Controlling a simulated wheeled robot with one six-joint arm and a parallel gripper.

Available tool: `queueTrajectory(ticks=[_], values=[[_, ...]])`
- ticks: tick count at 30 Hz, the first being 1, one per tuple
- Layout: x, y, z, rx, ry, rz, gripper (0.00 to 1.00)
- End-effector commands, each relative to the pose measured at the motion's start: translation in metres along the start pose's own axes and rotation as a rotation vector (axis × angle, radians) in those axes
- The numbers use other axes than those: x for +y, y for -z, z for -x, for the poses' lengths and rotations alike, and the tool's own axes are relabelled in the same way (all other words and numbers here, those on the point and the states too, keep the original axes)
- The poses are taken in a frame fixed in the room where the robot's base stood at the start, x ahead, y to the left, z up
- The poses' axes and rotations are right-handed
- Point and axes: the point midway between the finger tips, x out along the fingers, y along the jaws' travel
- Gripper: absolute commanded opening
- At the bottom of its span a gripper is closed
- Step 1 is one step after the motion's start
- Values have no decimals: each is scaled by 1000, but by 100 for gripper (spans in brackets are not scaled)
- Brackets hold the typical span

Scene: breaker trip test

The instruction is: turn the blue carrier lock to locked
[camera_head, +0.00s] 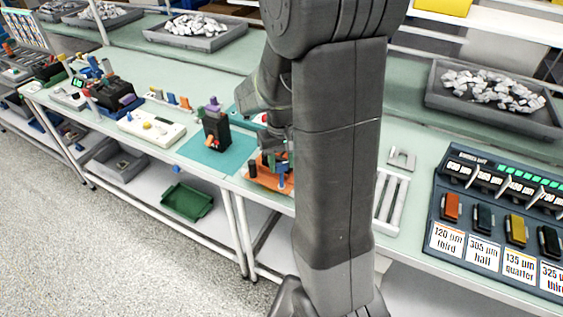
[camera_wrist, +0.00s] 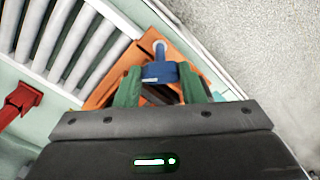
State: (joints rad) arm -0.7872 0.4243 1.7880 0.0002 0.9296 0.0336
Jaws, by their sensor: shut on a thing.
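The orange carrier (camera_head: 262,181) lies on the bench in the head view, partly hidden by my arm. It also shows in the wrist view (camera_wrist: 107,90), set at a slant. The blue carrier lock (camera_wrist: 160,72) stands on it, with a small rounded blue end pointing to the top of the wrist view. My gripper (camera_wrist: 160,82) has its green fingers closed on both sides of the lock. A small blue part (camera_head: 282,181) shows at the carrier's front in the head view. I cannot read the lock's position marks.
A pale slotted rack (camera_head: 390,200) is right of my arm and close beside the carrier. A red part (camera_wrist: 20,102) lies at the wrist view's left. A teal mat (camera_head: 235,160) with a black device (camera_head: 216,132) is left of the carrier. The bench's front edge is near.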

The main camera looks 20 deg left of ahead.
Motion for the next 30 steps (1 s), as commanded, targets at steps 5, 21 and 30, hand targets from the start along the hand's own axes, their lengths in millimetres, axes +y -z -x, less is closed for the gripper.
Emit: queueTrajectory(ticks=[5,21,30], values=[[0,1,0,3,0,-167,14],[0,1,0,2,0,-642,14],[0,1,1,2,0,-794,14]])
